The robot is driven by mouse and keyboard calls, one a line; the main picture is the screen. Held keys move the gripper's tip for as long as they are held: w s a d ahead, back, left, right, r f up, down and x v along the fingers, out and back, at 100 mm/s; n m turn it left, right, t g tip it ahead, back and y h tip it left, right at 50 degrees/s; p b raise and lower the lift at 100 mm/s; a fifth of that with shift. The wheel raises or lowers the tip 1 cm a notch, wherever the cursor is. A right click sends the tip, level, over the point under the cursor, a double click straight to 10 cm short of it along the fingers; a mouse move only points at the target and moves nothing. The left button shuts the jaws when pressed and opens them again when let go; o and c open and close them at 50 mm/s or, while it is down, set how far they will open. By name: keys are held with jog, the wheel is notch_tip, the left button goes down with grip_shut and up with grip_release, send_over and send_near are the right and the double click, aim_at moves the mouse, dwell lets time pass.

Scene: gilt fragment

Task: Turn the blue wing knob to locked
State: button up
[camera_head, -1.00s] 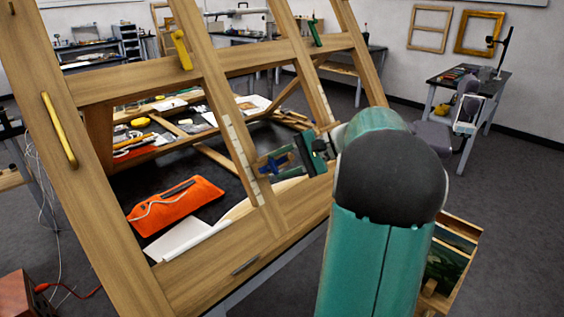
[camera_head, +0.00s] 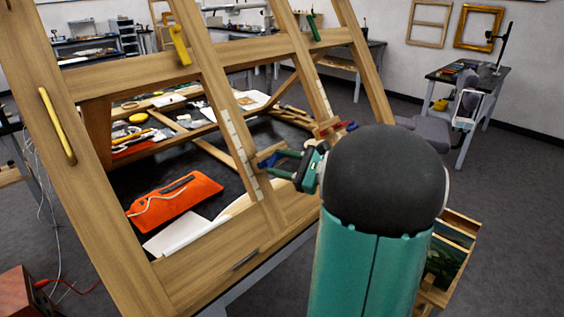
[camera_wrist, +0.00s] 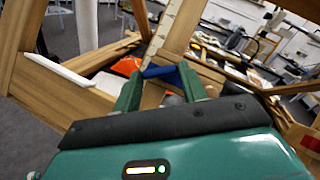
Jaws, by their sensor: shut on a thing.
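The blue wing knob (camera_head: 267,160) is on the slanted wooden frame, at the lower part of its middle upright. In the wrist view it shows as a blue bar (camera_wrist: 158,71) between my green fingers. My gripper (camera_head: 276,165) reaches in from the right and is shut on the knob; the wrist view shows its fingers (camera_wrist: 160,82) on either side of the blue part. The knob's base is largely hidden by the fingers. I cannot read any locked mark.
The wooden frame (camera_head: 110,85) carries a yellow handle (camera_head: 57,126), a yellow knob (camera_head: 180,46) and a green knob (camera_head: 314,27). A red and blue fitting (camera_head: 336,128) is just above my wrist. An orange pouch (camera_head: 175,203) lies on the dark surface behind.

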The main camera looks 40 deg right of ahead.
jog(key=shift+a+f+m+t+h, duration=0.15)
jog(key=shift+m+t+h, duration=0.2)
jog(key=shift+m+h, duration=0.95)
jog(key=shift+a+r+m+t+h, duration=0.15)
jog(key=shift+m+t+h, duration=0.4)
jog(key=shift+m, duration=1.4)
jog(key=shift+a+f+m+t+h, duration=0.1)
jog(key=shift+a+m+t+h, duration=0.1)
jog(key=shift+m+h, duration=1.15)
jog(key=shift+m, duration=0.5)
jog(key=o, duration=1)
jog(key=shift+c, duration=0.2)
jog(key=shift+s, duration=0.1)
jog(key=shift+d, duration=0.1)
jog(key=s, duration=1.3)
jog(key=shift+s+d+f, duration=0.1)
jog(key=shift+s+f, duration=0.3)
